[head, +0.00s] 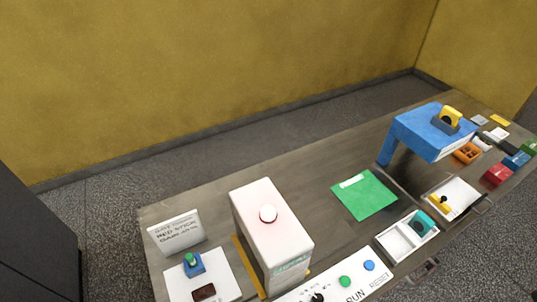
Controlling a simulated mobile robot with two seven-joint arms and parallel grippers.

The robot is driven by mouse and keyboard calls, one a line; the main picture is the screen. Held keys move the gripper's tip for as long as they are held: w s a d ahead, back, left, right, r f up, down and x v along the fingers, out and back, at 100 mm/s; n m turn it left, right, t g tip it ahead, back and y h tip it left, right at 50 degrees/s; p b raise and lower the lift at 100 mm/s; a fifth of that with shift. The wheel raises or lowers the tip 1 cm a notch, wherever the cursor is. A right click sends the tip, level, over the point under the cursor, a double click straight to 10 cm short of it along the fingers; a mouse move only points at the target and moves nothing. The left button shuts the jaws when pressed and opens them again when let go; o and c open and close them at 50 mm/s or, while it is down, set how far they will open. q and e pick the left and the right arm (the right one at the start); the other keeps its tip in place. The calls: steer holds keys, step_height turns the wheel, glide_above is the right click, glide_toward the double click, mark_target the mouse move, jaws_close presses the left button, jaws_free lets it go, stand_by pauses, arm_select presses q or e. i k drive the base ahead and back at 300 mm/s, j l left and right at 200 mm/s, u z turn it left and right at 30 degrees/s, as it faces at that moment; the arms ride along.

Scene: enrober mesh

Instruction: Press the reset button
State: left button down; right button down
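A white control panel (330,284) lies at the table's front edge, with part of it cut off by the frame's bottom. It carries a blue button (369,265), a green button (344,281) and a black knob (317,297). The word RUN is printed near the green button. Neither of my grippers is in view.
A sign (175,232) and a white plate with a blue-green stick (194,263) are at left. A green sheet (364,194), a divided white tray (396,242) and a blue stand (420,130) are to the right. The table behind the white box is bare.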

mark_target(369, 265)
steer(key=k+l+u, duration=0.25)
steer(key=k+l, duration=0.45)
steer(key=k, duration=0.1)
